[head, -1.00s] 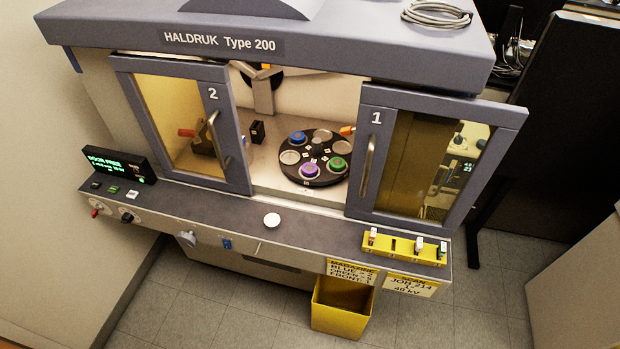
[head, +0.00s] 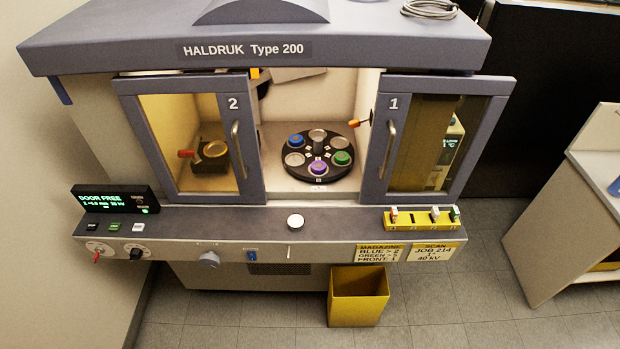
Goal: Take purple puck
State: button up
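The purple puck (head: 318,168) sits in the front position of the round black carousel (head: 333,179) inside the machine, seen through the gap between door 2 (head: 195,140) and door 1 (head: 425,140). A blue puck (head: 297,140) is at the carousel's back left and a green puck (head: 342,158) at its right. Other carousel positions hold grey, metal-looking round faces; I cannot tell whether these are pucks or empty seats. My gripper is not in view.
A white round knob or disc (head: 295,222) is on the front ledge. A yellow rack (head: 422,219) with small tagged pieces is at the ledge's right. A yellow bin (head: 358,298) stands below. A display (head: 115,199) reads DOOR FREE. A counter (head: 590,190) is at the right.

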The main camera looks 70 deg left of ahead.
aim_at(319, 167)
jog(key=z, duration=0.1)
jog(key=k, duration=1.3)
jog(key=u, duration=2.2)
jog(key=i, duration=0.95)
jog(key=u, duration=0.05)
